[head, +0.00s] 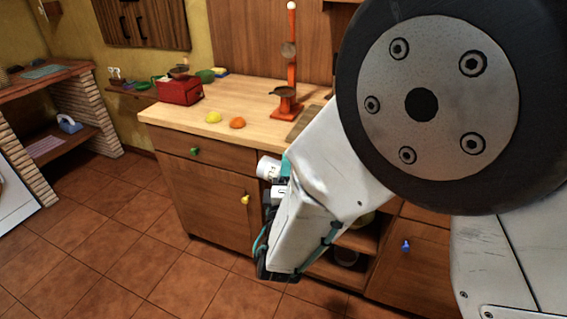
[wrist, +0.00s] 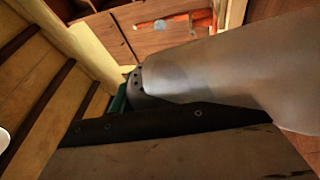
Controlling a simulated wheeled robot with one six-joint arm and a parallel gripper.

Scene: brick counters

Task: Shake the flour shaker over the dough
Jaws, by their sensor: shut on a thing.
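In the wrist view a large smooth grey rounded body with a dotted dark end, seemingly the flour shaker (wrist: 215,80), lies sideways and fills the right side. A bit of teal, seemingly part of my gripper (wrist: 118,102), shows beside the dotted end. In the head view a small white cylinder, perhaps the same shaker (head: 268,168), sticks out left of my arm, in front of the counter's front. The gripper's fingers are mostly hidden by my arm there, so their grip is not clearly seen. I cannot make out the dough; my arm covers part of the counter.
The wooden counter (head: 165,112) holds a red box (head: 180,91), a yellow mound (head: 213,118), an orange mound (head: 237,123) and an orange stand (head: 291,75). A brown board (head: 303,122) is partly behind my arm. Open tiled floor (head: 130,240) lies at the left.

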